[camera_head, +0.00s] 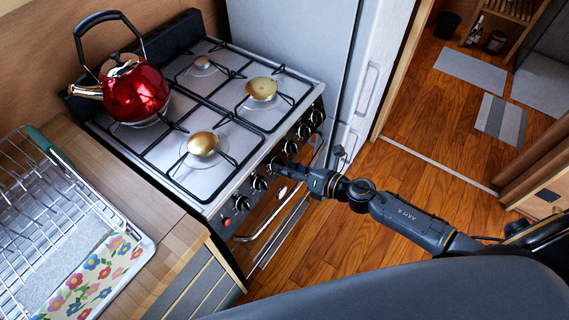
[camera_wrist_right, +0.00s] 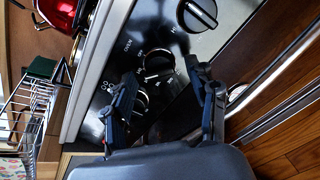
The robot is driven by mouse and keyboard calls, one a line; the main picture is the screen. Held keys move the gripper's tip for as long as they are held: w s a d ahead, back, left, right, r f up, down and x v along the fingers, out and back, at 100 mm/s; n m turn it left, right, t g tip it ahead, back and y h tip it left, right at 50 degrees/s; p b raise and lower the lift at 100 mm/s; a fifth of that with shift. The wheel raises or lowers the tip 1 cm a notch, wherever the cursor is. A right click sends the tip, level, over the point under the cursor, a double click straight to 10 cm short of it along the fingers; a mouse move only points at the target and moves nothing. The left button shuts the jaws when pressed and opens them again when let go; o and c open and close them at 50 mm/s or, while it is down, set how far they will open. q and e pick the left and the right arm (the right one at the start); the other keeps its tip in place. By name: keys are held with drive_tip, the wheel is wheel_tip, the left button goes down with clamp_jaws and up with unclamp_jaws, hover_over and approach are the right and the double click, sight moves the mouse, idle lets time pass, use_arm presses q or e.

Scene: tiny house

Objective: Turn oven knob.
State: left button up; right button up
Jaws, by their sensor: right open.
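The stove (camera_head: 190,128) has a row of black knobs along its dark front panel. A knob (camera_head: 259,182) shows just left of my right gripper (camera_head: 283,169), which is at the panel and hides part of the row. In the right wrist view, my right gripper (camera_wrist_right: 161,68) is open, with its two fingers apart. Another knob (camera_wrist_right: 140,101) is partly hidden by the left finger. A larger knob (camera_wrist_right: 198,14) is beyond. My left gripper is not in view.
The oven door handle (camera_head: 270,217) runs below the knobs. A red kettle (camera_head: 136,91) stands on the back left burner. A dish rack (camera_head: 42,225) is on the left counter. The fridge (camera_head: 295,50) stands beside the stove. Wooden floor (camera_head: 420,110) is open at right.

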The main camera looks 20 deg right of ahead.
drive_tip(key=shift+w+a+f, duration=0.2)
drive_tip(key=shift+w+a, duration=0.25)
drive_tip(key=shift+w, duration=0.1)
drive_tip(key=c, duration=1.2)
drive_tip(key=shift+o, duration=0.2)
drive_tip(key=shift+m, duration=0.3)
drive_tip(key=m+p, duration=0.4)
drive_tip(key=m, duration=0.5)
drive_tip(key=shift+p, duration=0.3)
drive_tip(key=shift+m, duration=0.3)
